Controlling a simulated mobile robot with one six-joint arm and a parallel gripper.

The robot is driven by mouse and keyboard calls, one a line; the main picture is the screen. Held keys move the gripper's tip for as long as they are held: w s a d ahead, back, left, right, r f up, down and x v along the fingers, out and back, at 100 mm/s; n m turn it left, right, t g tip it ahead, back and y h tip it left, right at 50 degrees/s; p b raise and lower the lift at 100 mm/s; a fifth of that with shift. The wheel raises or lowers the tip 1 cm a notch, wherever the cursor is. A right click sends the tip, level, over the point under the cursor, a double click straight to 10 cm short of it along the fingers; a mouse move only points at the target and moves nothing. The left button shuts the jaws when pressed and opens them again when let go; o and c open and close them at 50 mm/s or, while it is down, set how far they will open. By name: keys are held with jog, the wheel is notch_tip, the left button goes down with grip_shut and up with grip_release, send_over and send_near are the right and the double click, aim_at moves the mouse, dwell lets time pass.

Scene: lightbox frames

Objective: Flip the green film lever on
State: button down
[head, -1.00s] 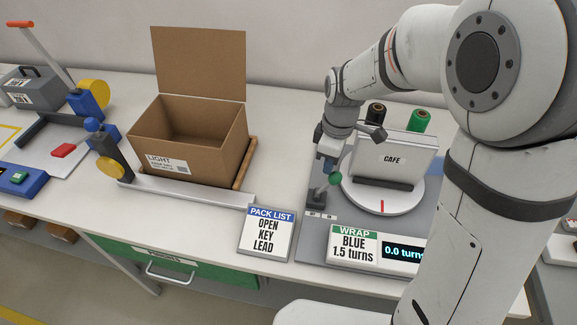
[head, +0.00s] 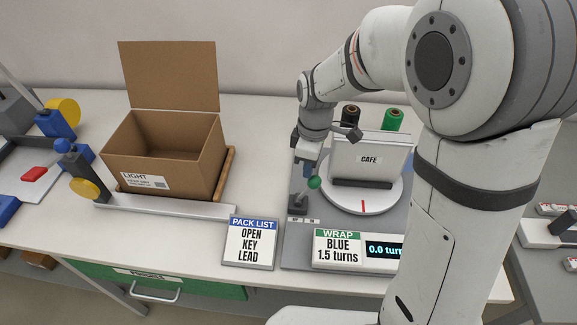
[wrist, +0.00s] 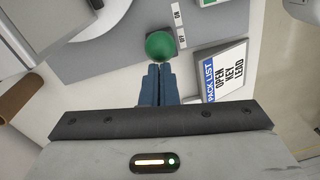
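The green ball knob of the film lever (head: 314,182) stands at the left edge of the grey wrap machine (head: 300,240). In the head view its stem leans up and to the right from a dark base. The knob also shows in the wrist view (wrist: 160,46), just beyond my fingertips. My gripper (wrist: 156,66) has its blue fingers together with nothing visible between them. In the head view my gripper (head: 309,168) is right at the knob, just above and left of it. I cannot tell whether they touch. OFF and ON labels (wrist: 179,26) lie beside the lever.
The round turntable (head: 362,205) holds a grey CAFE box (head: 370,157) close to the right of the lever. The WRAP sign (head: 338,247), pack list (head: 250,243) and open carton (head: 165,150) are nearby. The display reads 0.0.

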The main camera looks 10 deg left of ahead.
notch_tip(320, 180, up, 11)
jog(key=w+d, duration=0.1)
jog(key=shift+w+r, duration=0.15)
jog(key=shift+r, duration=0.05)
dwell(0.5)
jog(key=s+d+f+m+t, duration=0.1)
jog(key=s+d+m+t, duration=0.2)
jog(key=s+d+m, duration=1.1)
jog(key=shift+s+d+m+t, duration=0.35)
jog(key=shift+s+m+t, duration=0.05)
jog(key=shift+s+m, duration=0.55)
jog(key=shift+s, duration=0.1)
